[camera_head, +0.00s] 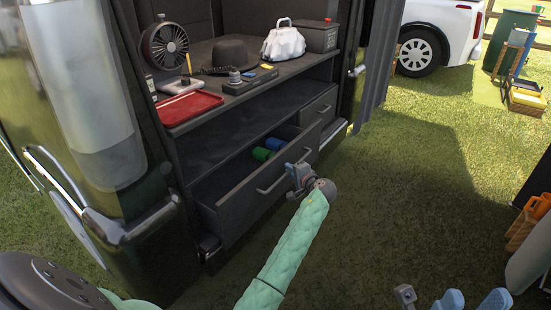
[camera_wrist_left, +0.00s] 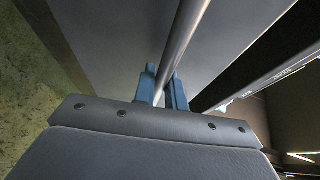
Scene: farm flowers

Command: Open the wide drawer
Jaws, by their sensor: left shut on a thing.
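The wide drawer (camera_head: 237,212) is a dark grey drawer low in the van's storage unit, and it stands partly pulled out. Its front carries a bar handle (camera_head: 270,185). My left gripper (camera_head: 297,172) is at the right part of this handle. In the left wrist view its blue fingers (camera_wrist_left: 162,88) are on either side of the metal handle bar (camera_wrist_left: 182,40), shut on it. A green and a blue item (camera_head: 263,153) lie inside the drawer. My right gripper (camera_head: 472,301) shows at the bottom edge, its blue fingers apart, away from the drawer.
A smaller drawer (camera_head: 316,118) beside the wide one is shut. A fan (camera_head: 165,46), a hat (camera_head: 229,54), a red tray (camera_head: 188,107) and a white bag (camera_head: 284,42) stand on the worktop above. Open grass (camera_head: 420,170) lies to the right.

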